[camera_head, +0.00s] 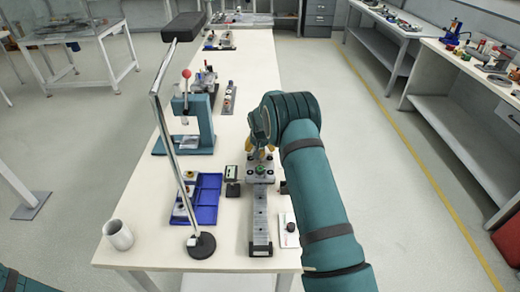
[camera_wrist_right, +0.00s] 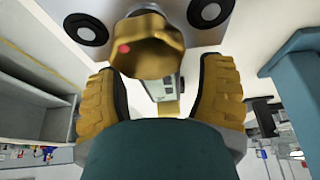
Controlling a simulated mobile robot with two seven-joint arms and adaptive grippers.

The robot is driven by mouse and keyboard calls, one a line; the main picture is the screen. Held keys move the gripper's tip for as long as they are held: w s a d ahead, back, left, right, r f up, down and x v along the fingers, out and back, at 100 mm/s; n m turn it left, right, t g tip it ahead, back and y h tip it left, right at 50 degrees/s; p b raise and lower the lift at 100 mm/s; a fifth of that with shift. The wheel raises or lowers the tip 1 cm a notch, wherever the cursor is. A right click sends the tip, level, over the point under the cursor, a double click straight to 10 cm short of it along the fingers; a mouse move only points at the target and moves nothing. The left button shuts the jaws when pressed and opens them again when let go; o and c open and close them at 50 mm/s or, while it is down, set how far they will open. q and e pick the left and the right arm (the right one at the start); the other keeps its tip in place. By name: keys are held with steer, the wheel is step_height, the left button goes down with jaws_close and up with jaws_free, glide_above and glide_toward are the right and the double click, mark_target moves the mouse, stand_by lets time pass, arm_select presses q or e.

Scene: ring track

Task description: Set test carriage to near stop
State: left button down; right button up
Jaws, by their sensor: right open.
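The test carriage (camera_head: 260,176), a grey block with a green spot on top, sits at the far end of a grey rail (camera_head: 261,222) that runs toward the table's near edge. My right gripper (camera_head: 260,149) is just beyond the carriage, pointing down; my forearm hides part of it. In the right wrist view, the two ribbed gold fingers stand apart, with a brass knob (camera_wrist_right: 147,48) with a red dot in front of and between them. The knob is by a grey plate (camera_wrist_right: 200,32) with black round fittings. I cannot tell whether the fingers touch it. My left gripper is out of view.
Left of the rail are a small dark device (camera_head: 232,180), a blue tray (camera_head: 207,198), a black-based lamp stand (camera_head: 201,245), a teal press (camera_head: 201,125) and a white mug (camera_head: 118,235). A white card (camera_head: 289,230) lies right of the rail.

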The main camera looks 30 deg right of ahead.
steer(key=shift+w+d+f, duration=0.1)
steer(key=shift+w+f, duration=0.05)
steer(key=shift+f, duration=0.25)
jaws_close()
